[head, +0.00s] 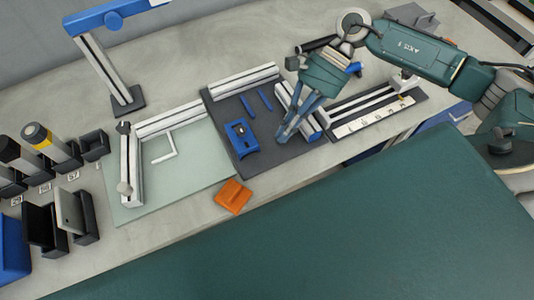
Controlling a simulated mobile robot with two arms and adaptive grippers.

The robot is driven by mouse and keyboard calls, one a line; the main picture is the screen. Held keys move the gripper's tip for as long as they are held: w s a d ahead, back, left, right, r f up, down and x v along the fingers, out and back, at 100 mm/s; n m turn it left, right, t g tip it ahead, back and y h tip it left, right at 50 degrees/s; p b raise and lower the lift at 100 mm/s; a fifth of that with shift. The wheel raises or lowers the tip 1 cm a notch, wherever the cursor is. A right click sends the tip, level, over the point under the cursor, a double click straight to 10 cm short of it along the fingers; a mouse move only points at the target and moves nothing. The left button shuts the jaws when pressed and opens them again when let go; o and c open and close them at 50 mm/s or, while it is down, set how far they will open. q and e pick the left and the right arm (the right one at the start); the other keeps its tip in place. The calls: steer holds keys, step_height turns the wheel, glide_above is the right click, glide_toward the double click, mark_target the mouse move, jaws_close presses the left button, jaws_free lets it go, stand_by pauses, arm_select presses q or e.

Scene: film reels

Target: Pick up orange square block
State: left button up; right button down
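The orange square block (233,196) lies flat on the grey worktop near its front edge, close to the right front corner of the pale green glass plate. It is fully visible and nothing touches it from above. My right gripper (290,138) hangs over the right part of the dark mat, to the right of and beyond the block, apart from it. Its fingers point down and toward the front; I cannot tell how far apart they are. My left gripper is out of view.
A blue block-like device (241,137) and two small blue bars sit on the dark mat (262,157) behind the block. The glass plate (190,187) has metal rails. Cylinders and black holders (83,217) stand at the left. A large green surface (330,240) fills the front.

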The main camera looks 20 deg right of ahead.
mark_target(243, 186)
steer(key=p+x, duration=0.4)
steer(key=x, duration=0.6)
steer(key=shift+a+r+p, duration=0.1)
steer(key=shift+a+p, duration=0.2)
steer(key=shift+p, duration=0.05)
steer(key=shift+s+a+r+p, duration=0.1)
steer(key=shift+s+a+p, duration=0.1)
steer(key=shift+a+p, duration=0.3)
steer(key=shift+s+a+p, duration=0.15)
steer(key=shift+a+p, duration=0.25)
steer(key=shift+a, duration=0.2)
steer(key=shift+s+a, duration=0.2)
steer(key=shift+a, duration=0.4)
steer(key=shift+f, duration=0.25)
steer(key=shift+s+a+b, duration=0.2)
steer(key=shift+a+b, duration=0.1)
steer(key=shift+a, duration=0.25)
steer(key=shift+s+a+b, duration=0.2)
steer(key=shift+a+b, duration=0.05)
steer(key=shift+a, duration=0.45)
